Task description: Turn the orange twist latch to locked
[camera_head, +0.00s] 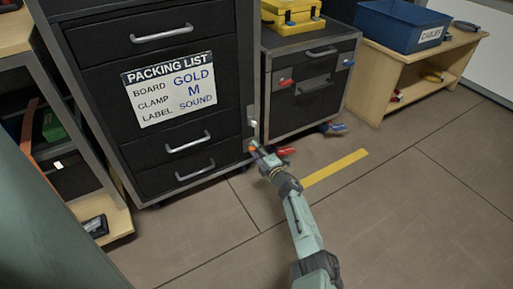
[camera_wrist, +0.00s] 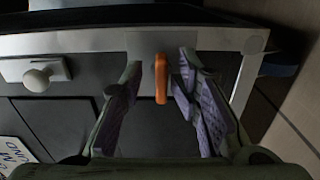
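The orange twist latch (camera_wrist: 161,80) sits on a grey plate at the edge of a dark cabinet front. In the wrist view its handle points up and down the picture. My gripper (camera_wrist: 157,70) is open, with one purple-padded finger on each side of the latch. The right finger is closer to it than the left; gaps show on both sides, and I see no clear contact. In the head view my gripper (camera_head: 257,151) is at the lower right edge of the drawer cabinet (camera_head: 147,141), where the latch is mostly hidden.
A pale round knob (camera_wrist: 38,78) is left of the latch. A packing list sign (camera_head: 170,90) is on the drawer front. A second dark cabinet (camera_head: 310,90) carries a yellow case (camera_head: 292,17). A blue bin (camera_head: 403,25) stands on a wooden shelf. The floor on the right is clear.

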